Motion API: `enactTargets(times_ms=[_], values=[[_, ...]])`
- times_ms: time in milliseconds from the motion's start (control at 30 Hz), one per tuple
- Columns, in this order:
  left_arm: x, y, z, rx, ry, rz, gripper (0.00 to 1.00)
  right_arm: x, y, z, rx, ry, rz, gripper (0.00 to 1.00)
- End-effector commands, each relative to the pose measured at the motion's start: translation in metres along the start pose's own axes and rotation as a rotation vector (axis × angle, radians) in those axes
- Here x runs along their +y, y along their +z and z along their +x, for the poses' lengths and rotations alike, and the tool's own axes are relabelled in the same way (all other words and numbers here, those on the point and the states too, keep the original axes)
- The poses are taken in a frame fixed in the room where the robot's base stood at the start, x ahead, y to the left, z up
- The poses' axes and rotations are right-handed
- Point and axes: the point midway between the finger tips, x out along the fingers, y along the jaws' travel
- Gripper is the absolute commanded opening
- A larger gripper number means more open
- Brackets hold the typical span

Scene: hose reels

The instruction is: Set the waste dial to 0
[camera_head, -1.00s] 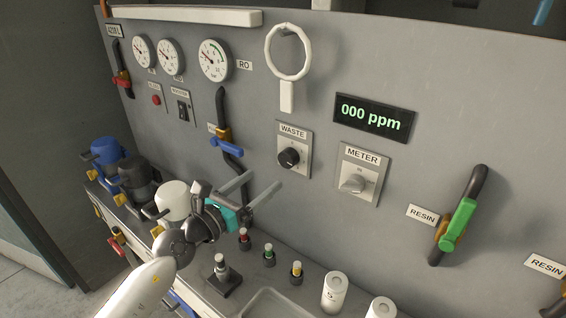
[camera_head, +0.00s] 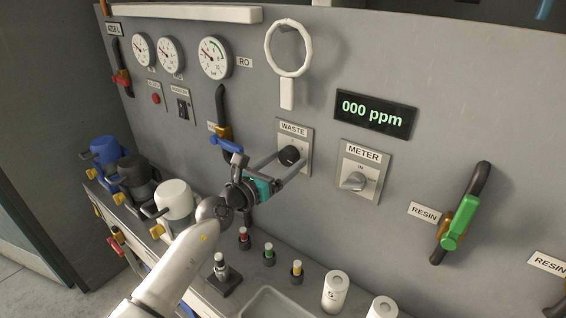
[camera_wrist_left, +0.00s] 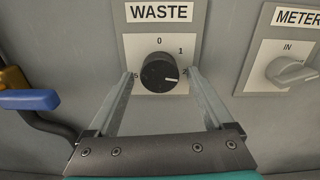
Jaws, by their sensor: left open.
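The waste dial (camera_head: 289,156) is a black round knob on a pale plate under the WASTE label on the grey panel. My left gripper (camera_head: 290,160) is open at the dial. Its two fingers (camera_wrist_left: 160,74) stand on either side of the knob, with a gap on each side in the wrist view. I cannot tell how deep they reach. My right gripper is not in view.
The METER dial (camera_head: 354,181) sits to the right, below the 000 ppm display (camera_head: 375,114). A blue-handled valve (camera_head: 226,143) is close on the left of my arm. A white ring (camera_head: 288,50) hangs above.

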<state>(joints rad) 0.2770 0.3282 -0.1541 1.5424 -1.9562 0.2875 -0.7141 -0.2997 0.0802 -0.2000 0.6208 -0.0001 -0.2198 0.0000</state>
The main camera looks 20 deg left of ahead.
Motion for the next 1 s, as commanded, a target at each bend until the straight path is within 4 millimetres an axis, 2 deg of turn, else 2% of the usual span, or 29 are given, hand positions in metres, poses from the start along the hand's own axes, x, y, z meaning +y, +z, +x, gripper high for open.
enactTargets(times_ms=[67,167,833,1000], values=[[-0.0001,0.0001,0.0000,0.000,0.000,0.000,0.85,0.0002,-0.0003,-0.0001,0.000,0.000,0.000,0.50],[-0.0001,0.0001,-0.0001,0.000,0.000,0.000,0.75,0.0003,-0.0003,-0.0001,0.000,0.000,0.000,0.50],[0.0001,0.0001,-0.0004,0.000,0.000,0.000,0.00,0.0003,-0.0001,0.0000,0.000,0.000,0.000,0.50],[0.0001,0.0002,-0.0004,0.000,0.000,-0.007,0.00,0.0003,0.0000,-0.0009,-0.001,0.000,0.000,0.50]])
